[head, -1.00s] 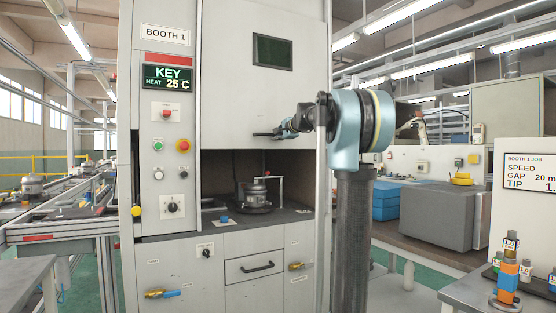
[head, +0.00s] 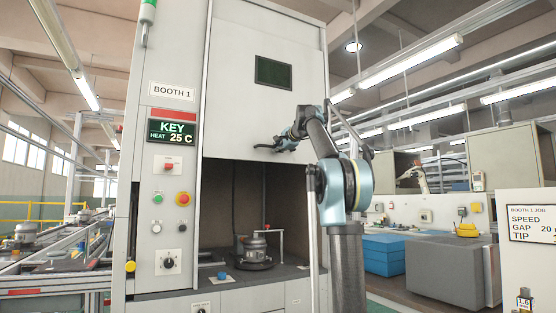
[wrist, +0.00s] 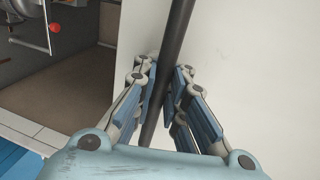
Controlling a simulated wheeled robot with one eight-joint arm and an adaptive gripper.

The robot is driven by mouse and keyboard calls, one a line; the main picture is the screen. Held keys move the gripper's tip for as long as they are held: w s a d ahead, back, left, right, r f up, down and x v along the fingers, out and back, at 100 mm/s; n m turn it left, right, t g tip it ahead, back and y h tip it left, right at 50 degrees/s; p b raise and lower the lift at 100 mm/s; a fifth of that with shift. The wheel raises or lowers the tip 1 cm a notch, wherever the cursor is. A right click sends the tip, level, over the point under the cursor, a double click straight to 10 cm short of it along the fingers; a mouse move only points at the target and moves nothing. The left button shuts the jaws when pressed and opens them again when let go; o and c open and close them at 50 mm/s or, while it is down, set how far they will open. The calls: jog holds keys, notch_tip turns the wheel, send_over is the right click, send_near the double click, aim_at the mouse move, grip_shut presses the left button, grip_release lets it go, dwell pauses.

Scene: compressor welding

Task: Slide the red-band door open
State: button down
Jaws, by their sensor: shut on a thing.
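The booth door (head: 228,100) is a pale panel with a dark window (head: 273,72) and a dark bar handle (head: 261,146) near its lower edge. It stands raised, with an open chamber below it. The red band (head: 173,115) shows on the booth front beside the door, above the KEY display. My gripper (head: 283,146) is at the handle. In the wrist view my gripper (wrist: 163,88) is shut on the dark bar (wrist: 181,25), which runs between its fingers in front of the pale door panel (wrist: 245,60).
Inside the chamber a grey compressor (head: 254,250) stands on the dark floor, beside a blue knob (head: 222,276). The control panel (head: 168,210) is left of the opening. A bench with blue boxes (head: 385,256) and a grey block (head: 452,270) is at the right.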

jog(key=shift+r, duration=0.25)
jog(key=c, duration=1.6)
grip_release()
jog(key=shift+c, duration=0.2)
jog(key=shift+s, duration=0.1)
jog(key=v, duration=1.1)
jog(key=shift+s+d, duration=0.2)
jog(key=shift+s, duration=0.2)
